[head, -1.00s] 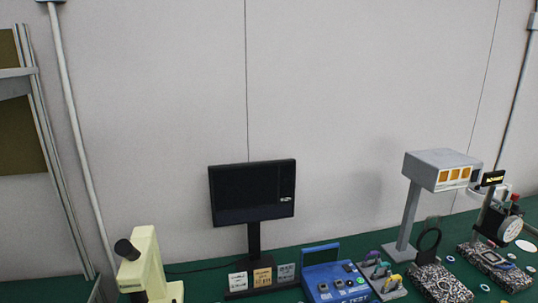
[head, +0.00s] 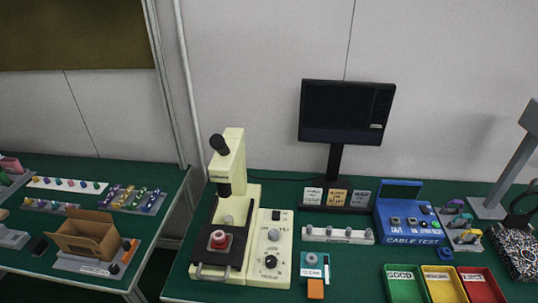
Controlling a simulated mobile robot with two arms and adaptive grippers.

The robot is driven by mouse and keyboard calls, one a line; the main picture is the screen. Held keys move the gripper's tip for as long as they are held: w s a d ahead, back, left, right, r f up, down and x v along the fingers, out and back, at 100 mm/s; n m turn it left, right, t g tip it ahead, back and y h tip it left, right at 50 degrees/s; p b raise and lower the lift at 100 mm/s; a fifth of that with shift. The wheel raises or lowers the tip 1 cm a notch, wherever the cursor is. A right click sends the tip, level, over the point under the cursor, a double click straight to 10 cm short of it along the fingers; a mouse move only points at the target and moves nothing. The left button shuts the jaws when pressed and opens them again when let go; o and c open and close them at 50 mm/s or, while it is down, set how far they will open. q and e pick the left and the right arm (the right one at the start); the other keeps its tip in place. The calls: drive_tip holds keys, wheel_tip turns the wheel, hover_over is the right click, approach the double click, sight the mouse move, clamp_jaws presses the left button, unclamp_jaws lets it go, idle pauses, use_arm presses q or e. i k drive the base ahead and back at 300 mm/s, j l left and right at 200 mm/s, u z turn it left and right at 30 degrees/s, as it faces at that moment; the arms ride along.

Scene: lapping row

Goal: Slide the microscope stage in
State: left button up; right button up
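The cream microscope (head: 235,165) stands at the left end of the green bench in the head view, with a black eyepiece at its upper left. Its dark stage (head: 211,255) extends forward from under the microscope head toward the bench's front edge. A metal handle (head: 212,272) is at the stage's front. A red part with a pale top (head: 219,240) sits on the stage. Neither of my grippers is in view.
A cream control box (head: 269,247) with knobs adjoins the stage on the right. A teal and orange block (head: 314,270), a white rack (head: 338,235), coloured trays (head: 443,284) and a blue cable tester (head: 407,217) stand further right. A gap separates the left bench (head: 145,233).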

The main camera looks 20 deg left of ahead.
sight(232, 257)
drive_tip(key=j+u, duration=0.15)
drive_tip(key=u, duration=0.75)
